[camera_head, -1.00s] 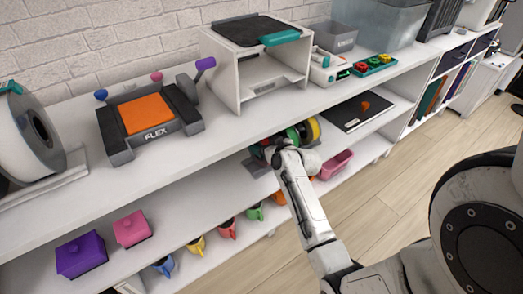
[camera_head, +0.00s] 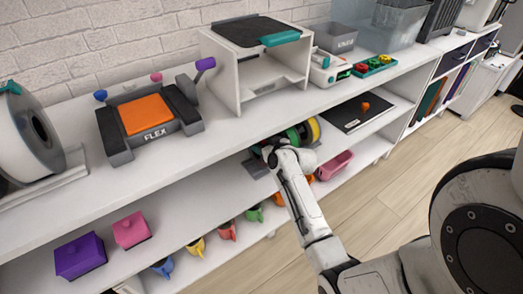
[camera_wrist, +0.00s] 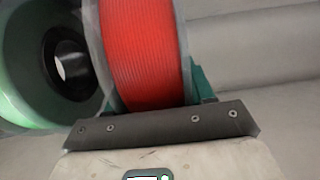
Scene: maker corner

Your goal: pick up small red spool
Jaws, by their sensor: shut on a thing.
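The small red spool (camera_wrist: 142,50) fills the upper middle of the wrist view, upright with its red winding facing me and pale, clear flanges at its sides. My gripper (camera_wrist: 155,115) is shut on the red spool; teal finger parts show at its right side. In the head view my gripper (camera_head: 268,152) is at the middle shelf, below the printer stand, and my wrist hides most of the red spool there. A green spool (camera_wrist: 30,75) with a black hub stands close to its left in the wrist view.
In the head view a green spool (camera_head: 296,136) and a yellow spool (camera_head: 314,129) stand just right of my gripper. The top shelf board (camera_head: 232,129) is close above it. A black panel (camera_head: 352,112) lies farther right; several coloured mugs hang below.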

